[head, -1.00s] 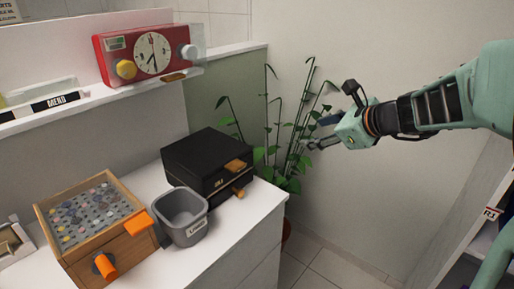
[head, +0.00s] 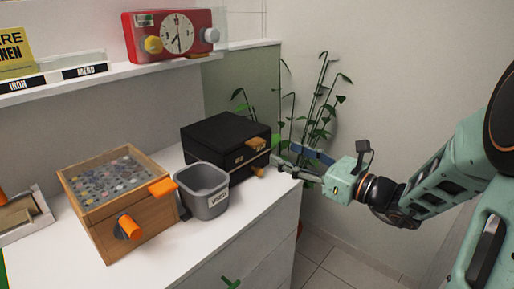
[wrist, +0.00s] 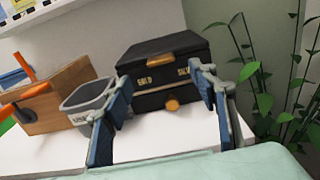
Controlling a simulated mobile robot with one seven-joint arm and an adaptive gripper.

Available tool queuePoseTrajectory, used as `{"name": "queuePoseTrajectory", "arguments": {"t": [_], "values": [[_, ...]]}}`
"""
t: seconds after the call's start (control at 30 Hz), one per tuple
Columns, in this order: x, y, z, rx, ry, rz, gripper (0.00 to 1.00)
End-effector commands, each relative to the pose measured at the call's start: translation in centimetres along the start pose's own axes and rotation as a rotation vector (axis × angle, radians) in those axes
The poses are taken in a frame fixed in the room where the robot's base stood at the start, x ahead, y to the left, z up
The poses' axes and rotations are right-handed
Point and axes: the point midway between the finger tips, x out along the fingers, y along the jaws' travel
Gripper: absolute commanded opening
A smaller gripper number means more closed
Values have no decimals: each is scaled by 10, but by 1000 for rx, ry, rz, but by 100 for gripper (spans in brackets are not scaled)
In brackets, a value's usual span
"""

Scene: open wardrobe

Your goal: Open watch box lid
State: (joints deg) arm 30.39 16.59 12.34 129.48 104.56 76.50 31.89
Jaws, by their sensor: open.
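The black watch box (head: 222,140) stands on the white cabinet top, its lid shut. An orange-brown tab (head: 257,143) juts from the front edge of the lid, and a round knob (head: 258,171) sits below it. The box also shows in the wrist view (wrist: 165,62), with the tab (wrist: 177,41) and knob (wrist: 171,105) facing me. My gripper (head: 283,157) is at the right of the box, close to its front. In the wrist view my gripper (wrist: 165,115) has its blue fingers spread wide on either side of the box front, with nothing between them; contact is unclear.
A grey bin (head: 203,190) stands just left of the box. A wooden case of buttons (head: 118,205) with orange handles is further left. A red clock (head: 174,36) sits on the shelf above. A plant (head: 318,110) stands behind my gripper.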

Motion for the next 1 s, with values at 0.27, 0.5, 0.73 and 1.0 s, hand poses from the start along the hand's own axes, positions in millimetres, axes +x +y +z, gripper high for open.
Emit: {"name": "queuePoseTrajectory", "arguments": {"t": [0.27, 0.5, 0.73, 1.0], "values": [[54, 2, -2, 1, 0, 6, 54], [86, 1, -1, 1, 2, 2, 54], [94, 1, -1, 1, 2, 2, 54], [94, 1, 0, 1, 2, 1, 43]]}}
